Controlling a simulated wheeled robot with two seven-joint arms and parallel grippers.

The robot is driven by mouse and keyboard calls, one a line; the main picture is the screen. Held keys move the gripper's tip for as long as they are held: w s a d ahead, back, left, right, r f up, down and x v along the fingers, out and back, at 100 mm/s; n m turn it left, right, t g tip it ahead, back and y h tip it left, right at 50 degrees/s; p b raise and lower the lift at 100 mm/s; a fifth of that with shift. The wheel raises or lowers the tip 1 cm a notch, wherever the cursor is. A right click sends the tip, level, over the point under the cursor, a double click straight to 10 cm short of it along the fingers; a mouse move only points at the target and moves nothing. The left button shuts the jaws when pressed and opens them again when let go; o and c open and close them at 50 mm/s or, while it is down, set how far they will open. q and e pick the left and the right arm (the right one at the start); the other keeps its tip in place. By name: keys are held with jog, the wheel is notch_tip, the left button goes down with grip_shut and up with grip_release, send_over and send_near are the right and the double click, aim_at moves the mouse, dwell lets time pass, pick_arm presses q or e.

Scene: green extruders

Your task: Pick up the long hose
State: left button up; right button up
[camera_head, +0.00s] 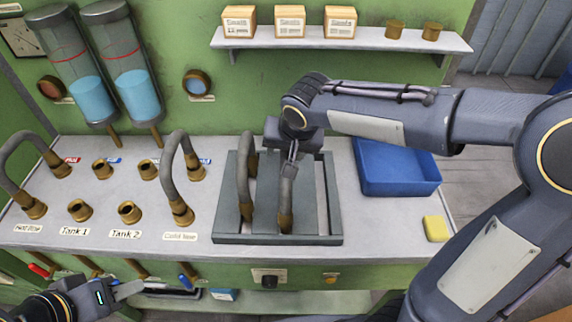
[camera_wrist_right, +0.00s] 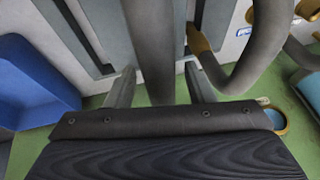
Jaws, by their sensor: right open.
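Two grey hoses with brass ends stand in a dark grey slotted tray (camera_head: 235,238) on the counter. The left hose is (camera_head: 243,180) and the right hose is (camera_head: 287,190); I cannot tell which is longer. My right gripper (camera_head: 290,158) is at the upper part of the right hose and partly hides it. In the right wrist view, that hose (camera_wrist_right: 152,55) runs between the two open fingers (camera_wrist_right: 158,88), with gaps visible beside it. The other hose (camera_wrist_right: 255,55) curves by on the right. My left gripper (camera_head: 128,290) is low at the left, away from the hoses; its jaw state is unclear.
A blue bin (camera_head: 398,185) and a yellow sponge (camera_head: 436,228) are right of the tray. A looped hose (camera_head: 170,165) and several brass ports (camera_head: 129,211) stand to the left. A shelf (camera_head: 375,42) with boxes hangs behind.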

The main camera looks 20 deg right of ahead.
grip_shut()
dwell(0.4)
jog(key=shift+r, duration=0.1)
